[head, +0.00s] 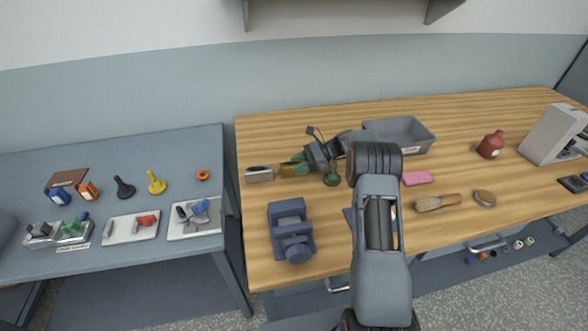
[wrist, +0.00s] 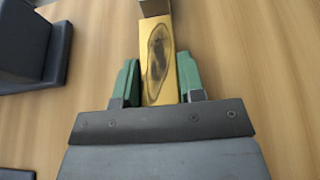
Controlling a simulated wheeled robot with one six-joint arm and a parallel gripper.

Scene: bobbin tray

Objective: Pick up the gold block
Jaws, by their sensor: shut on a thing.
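The gold block (wrist: 160,50) has a dark oval smudge on its face. My gripper (wrist: 158,82) is shut on it, with one green finger on each side in the wrist view. In the head view the gold block (head: 287,170) shows at the left of the wooden bench, partly hidden by my green fingers (head: 301,167). I cannot tell whether it is touching the bench or just above it.
A silver block (head: 259,174) lies just left of the gold block on the wooden bench (head: 330,255). A blue vise (head: 290,230) stands nearer.

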